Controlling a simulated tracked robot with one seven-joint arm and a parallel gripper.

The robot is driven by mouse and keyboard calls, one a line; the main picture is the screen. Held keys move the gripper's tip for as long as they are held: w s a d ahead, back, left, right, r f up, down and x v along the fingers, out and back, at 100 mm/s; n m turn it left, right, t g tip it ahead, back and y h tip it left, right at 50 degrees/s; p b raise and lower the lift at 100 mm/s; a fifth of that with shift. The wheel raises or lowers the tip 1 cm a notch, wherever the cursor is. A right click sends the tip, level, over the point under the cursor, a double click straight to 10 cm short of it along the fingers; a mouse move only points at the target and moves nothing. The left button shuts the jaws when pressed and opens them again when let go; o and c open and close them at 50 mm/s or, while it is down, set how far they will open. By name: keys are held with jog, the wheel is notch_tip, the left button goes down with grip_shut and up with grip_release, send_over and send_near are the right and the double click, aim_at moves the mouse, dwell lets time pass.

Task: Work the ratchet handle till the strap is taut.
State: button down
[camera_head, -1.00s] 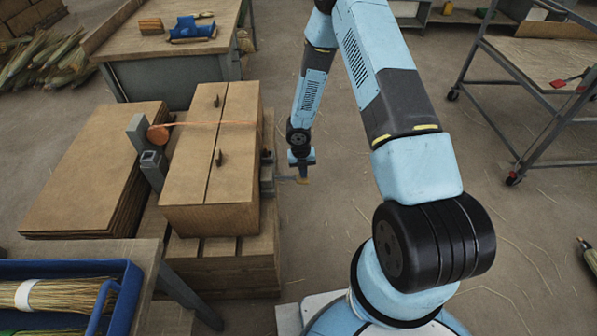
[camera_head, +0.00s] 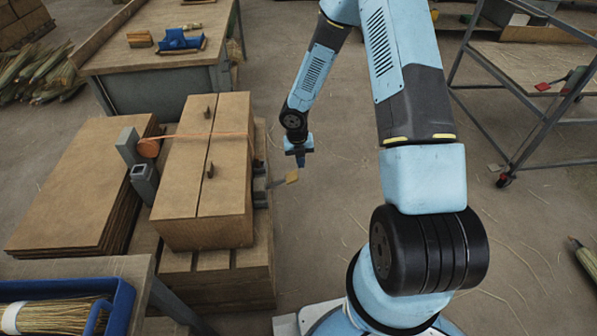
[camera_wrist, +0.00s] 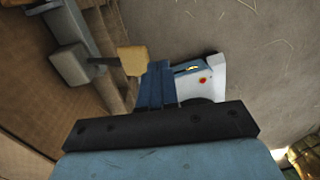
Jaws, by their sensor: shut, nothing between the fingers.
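The ratchet (camera_head: 260,190) is a small grey device on the right side of the cardboard boxes (camera_head: 205,175). Its thin handle (camera_head: 291,177) sticks out to the right, tilted up, with a tan grip at its end. The orange strap (camera_head: 195,136) runs from an orange roll (camera_head: 148,147) across the box tops; I cannot judge its tension. My gripper (camera_head: 299,161) is shut and empty, just above the tan grip in the head view. In the wrist view its blue fingers (camera_wrist: 155,85) are beside the tan grip (camera_wrist: 133,60); contact is unclear.
The boxes rest on a wooden pallet (camera_head: 225,280). Grey posts (camera_head: 143,180) and a stack of flat cardboard (camera_head: 75,205) stand to their left. A workbench (camera_head: 160,50) is behind, and a blue crate of brooms (camera_head: 120,305) is at front left. Floor right of the ratchet is clear.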

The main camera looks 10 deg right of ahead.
jog(key=shift+d+r, duration=0.2)
jog(key=shift+r, duration=1.4)
jog(key=s+d+r+m+t+h, duration=0.1)
jog(key=s+d+r+m, duration=0.15)
jog(key=r+m, duration=0.45)
jog(key=s+d+r+m+h, duration=0.1)
jog(key=d+r+m, duration=0.25)
jog(key=r, duration=0.85)
jog(key=s+d+r+m+t, duration=0.1)
jog(key=s+d+r+m, duration=0.1)
jog(key=r+m, duration=0.55)
jog(key=s+r+m+t+y, duration=0.3)
jog(key=s+r+m, duration=1.3)
jog(key=s+r, duration=0.3)
jog(key=shift+s+a+m+t, duration=0.3)
jog(key=shift+s+a+m, duration=0.1)
jog(key=shift+s, duration=1.3)
